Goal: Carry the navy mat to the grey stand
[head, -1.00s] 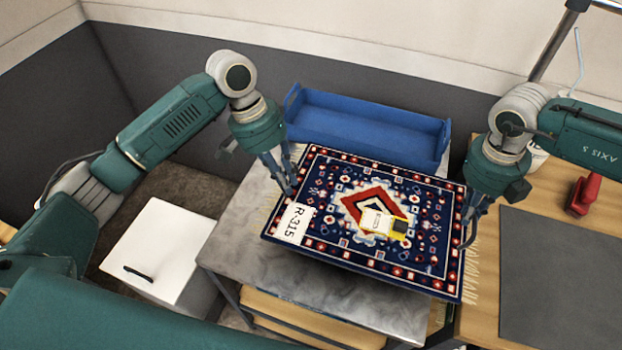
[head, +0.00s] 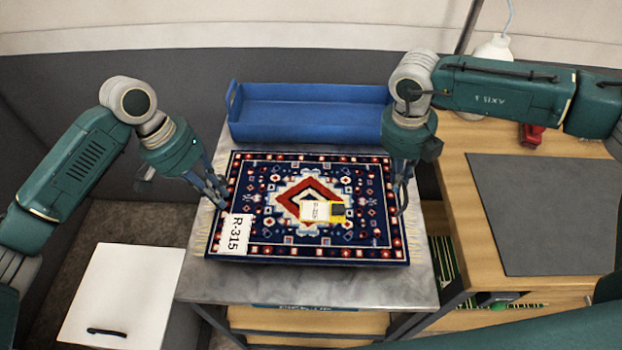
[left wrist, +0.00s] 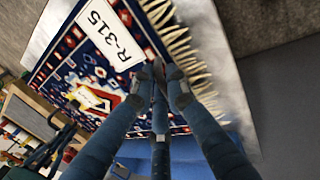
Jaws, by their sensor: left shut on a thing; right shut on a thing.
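The navy mat (head: 270,180) has a red and white diamond pattern, pale fringes and a white R-315 label (head: 236,234). It lies flat and level over the grey stand (head: 330,286), whose metal top shows around it. I cannot tell whether it touches the top. My left gripper (head: 222,198) is shut on the mat's left edge; the left wrist view shows its fingers (left wrist: 162,88) at the fringed edge beside the label. My right gripper (head: 402,207) is shut on the right edge, its fingertips partly hidden. A small yellow and white item (head: 318,211) sits on the mat.
A blue tray (head: 310,125) stands just behind the mat. A wooden desk (head: 460,225) with a dark grey pad (head: 545,213) and a red object (head: 531,135) is on the right. A white cabinet (head: 120,295) stands at the lower left.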

